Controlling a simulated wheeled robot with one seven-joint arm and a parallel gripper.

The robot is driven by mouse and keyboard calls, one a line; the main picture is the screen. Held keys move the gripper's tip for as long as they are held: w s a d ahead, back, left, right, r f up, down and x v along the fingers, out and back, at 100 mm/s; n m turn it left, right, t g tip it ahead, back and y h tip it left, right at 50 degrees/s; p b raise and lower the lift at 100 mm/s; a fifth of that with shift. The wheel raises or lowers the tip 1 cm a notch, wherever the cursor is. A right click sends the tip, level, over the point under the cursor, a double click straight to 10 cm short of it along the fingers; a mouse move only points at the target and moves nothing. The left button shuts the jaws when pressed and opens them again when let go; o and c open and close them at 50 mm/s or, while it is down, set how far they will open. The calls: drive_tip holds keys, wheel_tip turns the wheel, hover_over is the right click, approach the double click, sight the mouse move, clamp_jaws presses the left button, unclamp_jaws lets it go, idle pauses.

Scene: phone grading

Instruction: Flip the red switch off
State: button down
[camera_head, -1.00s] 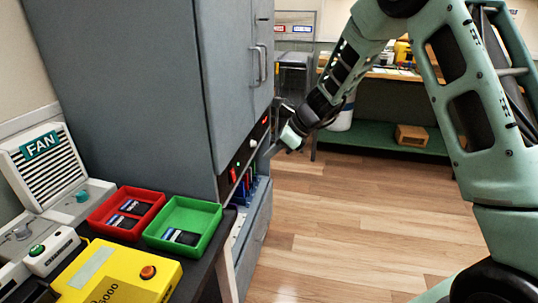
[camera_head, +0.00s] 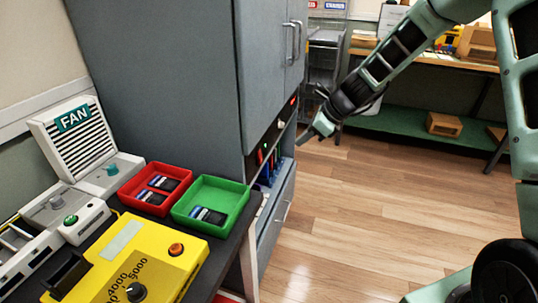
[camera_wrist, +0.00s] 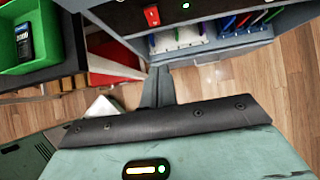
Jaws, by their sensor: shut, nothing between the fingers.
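The red switch (camera_wrist: 152,15) sits on the dark panel of the grey cabinet, at the top of the wrist view, with a small green light (camera_wrist: 186,6) to its right. In the head view the switch (camera_head: 260,157) is small, on the cabinet's narrow panel, and its position is too small to read. My gripper (camera_head: 303,138) is shut and empty, in front of the cabinet and to the right of the panel. In the wrist view its closed fingers (camera_wrist: 157,88) point up toward the panel, below the switch and apart from it.
A shelf with several coloured items (camera_wrist: 225,28) lies under the panel. A green tray (camera_head: 243,200) and a red tray (camera_head: 126,196) with phones stand on the table at left, near a yellow box (camera_head: 190,262) and a fan unit (camera_head: 75,140). Open wooden floor lies right.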

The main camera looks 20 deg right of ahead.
sight(260, 156)
drive_tip(key=w+a+r+x, duration=0.1)
drive_tip(key=x, duration=1.2)
drive_tip(key=shift+a+r, duration=0.35)
drive_tip(key=shift+r, duration=0.05)
drive_tip(key=shift+w+a, duration=0.1)
drive_tip(key=shift+w, duration=0.05)
drive_tip(key=shift+w+a+f, duration=0.1)
